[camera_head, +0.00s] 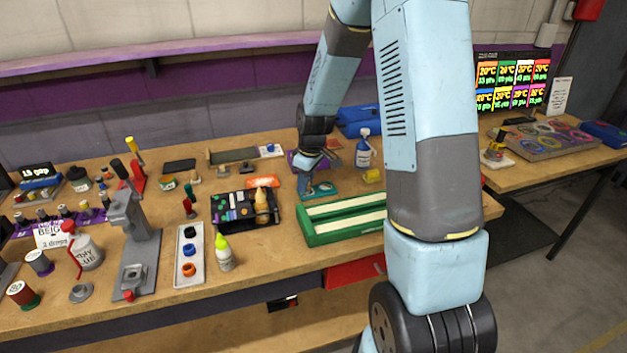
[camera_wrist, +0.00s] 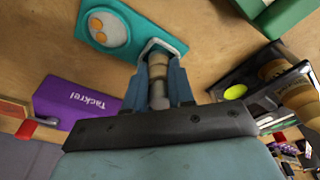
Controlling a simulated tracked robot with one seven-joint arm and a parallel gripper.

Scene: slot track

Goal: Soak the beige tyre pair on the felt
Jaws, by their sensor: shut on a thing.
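In the wrist view my gripper (camera_wrist: 158,75) is shut on a small banded beige and grey piece (camera_wrist: 158,68), seemingly the beige tyre pair; the fingers hide part of it. A teal tray (camera_wrist: 172,45) lies beyond the fingertips, with a pale oval pad, seemingly the felt (camera_wrist: 121,36), bearing two orange round patches. A white loop-shaped outline shows around the held piece; I cannot tell whether the piece touches the tray.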

